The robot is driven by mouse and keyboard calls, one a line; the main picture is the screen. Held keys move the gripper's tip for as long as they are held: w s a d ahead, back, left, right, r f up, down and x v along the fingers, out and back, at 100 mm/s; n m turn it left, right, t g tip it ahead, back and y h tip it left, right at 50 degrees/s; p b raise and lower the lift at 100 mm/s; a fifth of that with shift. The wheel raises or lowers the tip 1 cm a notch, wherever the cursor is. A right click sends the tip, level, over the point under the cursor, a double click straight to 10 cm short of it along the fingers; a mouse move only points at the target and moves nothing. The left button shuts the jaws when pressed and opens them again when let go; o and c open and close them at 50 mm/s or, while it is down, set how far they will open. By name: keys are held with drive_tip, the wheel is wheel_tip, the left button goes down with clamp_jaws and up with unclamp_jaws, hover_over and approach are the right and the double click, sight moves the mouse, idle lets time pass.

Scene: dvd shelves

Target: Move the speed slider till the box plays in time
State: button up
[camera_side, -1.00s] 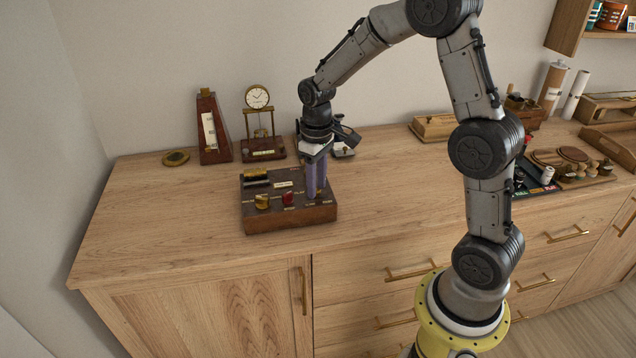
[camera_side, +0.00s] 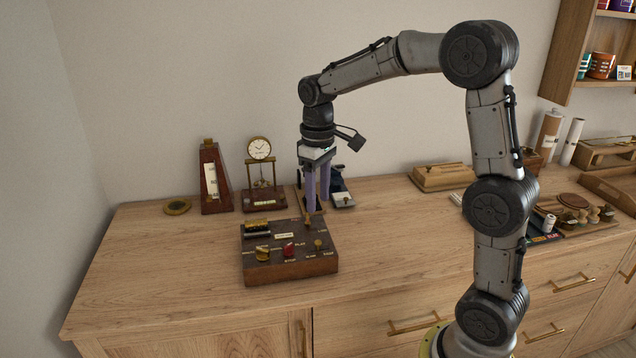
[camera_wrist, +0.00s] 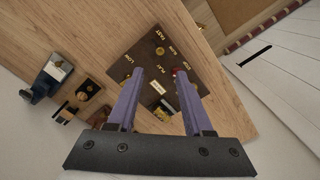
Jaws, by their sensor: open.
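The dark wooden music box (camera_side: 290,268) sits near the front of the cabinet top, with a metal cylinder (camera_side: 256,230) at its back left. A brass knob (camera_side: 318,245) stands at the front right beside small speed lettering; it also shows in the wrist view (camera_wrist: 160,51). A red knob (camera_side: 289,250) and another brass knob (camera_side: 262,253) are to its left. A further brass knob (camera_side: 307,220) stands at the back right. My gripper (camera_side: 317,211) is open and empty, its purple fingers above the box's back right. In the wrist view its fingers (camera_wrist: 160,72) frame the box.
A metronome (camera_side: 212,180), a small clock on a stand (camera_side: 260,175) and a brass disc (camera_side: 177,207) stand along the wall. A wooden case (camera_side: 442,177) lies farther right. The cabinet top (camera_side: 390,240) right of the box is clear.

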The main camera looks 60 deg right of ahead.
drive_tip(key=shift+r, duration=1.55)
drive_tip(key=s+a+r+n+t, duration=0.1)
drive_tip(key=s+a+r+t, duration=0.1)
drive_tip(key=s+a+r, duration=0.3)
drive_tip(key=s+a+r+t, duration=0.1)
drive_tip(key=s+r, duration=0.1)
drive_tip(key=s, duration=0.4)
drive_tip(key=s+a+f+m+t, duration=0.1)
drive_tip(key=s+a+f+t, duration=0.1)
drive_tip(key=s+f, duration=0.4)
drive_tip(key=s, duration=0.4)
drive_tip(key=shift+a+f+t, duration=0.25)
drive_tip(key=shift+a+t, duration=0.05)
